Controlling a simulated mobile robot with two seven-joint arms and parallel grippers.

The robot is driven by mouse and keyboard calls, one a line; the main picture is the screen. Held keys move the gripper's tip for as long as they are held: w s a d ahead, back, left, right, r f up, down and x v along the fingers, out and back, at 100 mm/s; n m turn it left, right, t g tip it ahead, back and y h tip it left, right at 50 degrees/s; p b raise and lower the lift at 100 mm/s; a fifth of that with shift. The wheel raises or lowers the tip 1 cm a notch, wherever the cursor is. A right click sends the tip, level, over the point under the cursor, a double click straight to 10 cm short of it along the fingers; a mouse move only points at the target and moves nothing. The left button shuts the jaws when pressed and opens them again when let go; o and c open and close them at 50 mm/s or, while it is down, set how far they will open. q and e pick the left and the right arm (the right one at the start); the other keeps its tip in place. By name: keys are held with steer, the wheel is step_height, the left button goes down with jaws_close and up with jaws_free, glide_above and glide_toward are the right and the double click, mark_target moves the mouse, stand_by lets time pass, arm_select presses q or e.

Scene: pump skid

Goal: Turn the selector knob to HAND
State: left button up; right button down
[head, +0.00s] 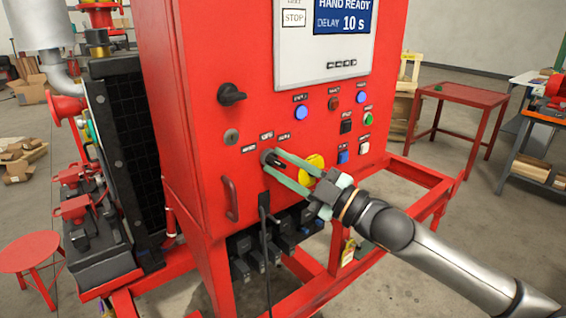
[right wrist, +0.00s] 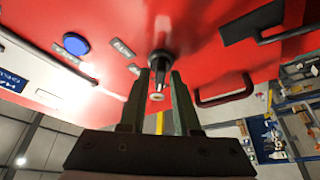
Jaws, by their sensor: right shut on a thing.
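The selector knob (head: 268,157) is a small black knob low on the front of the red cabinet (head: 200,100), under a row of small label plates. My right gripper (head: 275,161) reaches in from the right and its long greenish fingers are shut on the knob. In the right wrist view the knob (right wrist: 158,72) sits between the two fingertips of the gripper (right wrist: 160,85). The labels are too small to read, so I cannot tell which position the knob points to. My left gripper is not in view.
A yellow round button (head: 312,166) sits close behind my right fingers. A larger black rotary handle (head: 232,95) is above left, and a red pull handle (head: 230,199) is below left. A display panel (head: 325,45) reads HAND READY. Red frame rails (head: 420,172) run at the right.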

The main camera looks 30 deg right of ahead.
stand_by(0.5)
steer(key=c, duration=0.9)
jaws_free()
steer(key=shift+s+f, duration=0.1)
steer(key=shift+b+v, duration=0.3)
steer(key=shift+v, duration=1)
steer(key=v, duration=0.9)
steer(key=shift+s+d, duration=0.2)
steer(key=shift+s, duration=0.15)
steer(key=shift+f, duration=0.1)
